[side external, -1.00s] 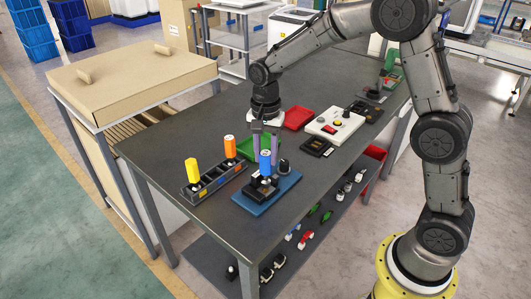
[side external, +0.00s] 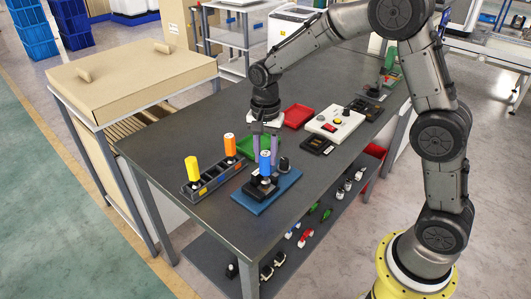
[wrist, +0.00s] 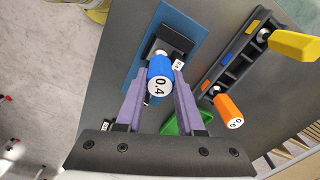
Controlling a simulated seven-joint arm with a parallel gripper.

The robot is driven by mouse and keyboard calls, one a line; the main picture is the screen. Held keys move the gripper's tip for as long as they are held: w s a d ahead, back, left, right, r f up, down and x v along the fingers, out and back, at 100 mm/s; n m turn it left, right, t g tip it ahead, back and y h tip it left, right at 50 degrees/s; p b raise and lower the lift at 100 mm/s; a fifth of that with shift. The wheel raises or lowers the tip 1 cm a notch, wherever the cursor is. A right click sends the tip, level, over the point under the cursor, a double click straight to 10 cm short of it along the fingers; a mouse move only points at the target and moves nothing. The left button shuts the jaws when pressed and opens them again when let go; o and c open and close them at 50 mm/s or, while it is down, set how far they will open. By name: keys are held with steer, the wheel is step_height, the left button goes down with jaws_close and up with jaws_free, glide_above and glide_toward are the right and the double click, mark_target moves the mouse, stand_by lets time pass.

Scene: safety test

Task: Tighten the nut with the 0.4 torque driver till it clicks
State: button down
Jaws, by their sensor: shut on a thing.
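The blue torque driver marked 0.4 (wrist: 159,82) stands upright over the dark fixture on the blue mat; it also shows in the side external view (side external: 265,163). My gripper (wrist: 160,75) points down with its two purple fingers on either side of the blue handle, shut on it. In the side external view my gripper (side external: 266,143) is just above the fixture (side external: 259,188). The blue mat (side external: 283,193) lies flat on the bench. The nut is hidden beneath the driver and fixture parts.
A black rack (side external: 217,179) left of the mat holds a yellow driver (side external: 192,168) and an orange driver (side external: 230,145), marked 0.6 in the wrist view. A green tray (side external: 266,139), a red tray (side external: 297,116) and a white control box (side external: 335,123) stand behind.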

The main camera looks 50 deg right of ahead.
steer(key=shift+f, duration=0.45)
stand_by(0.4)
steer(key=m, duration=1.1)
steer(key=shift+m, duration=2.3)
steer(key=shift+r, duration=2.55)
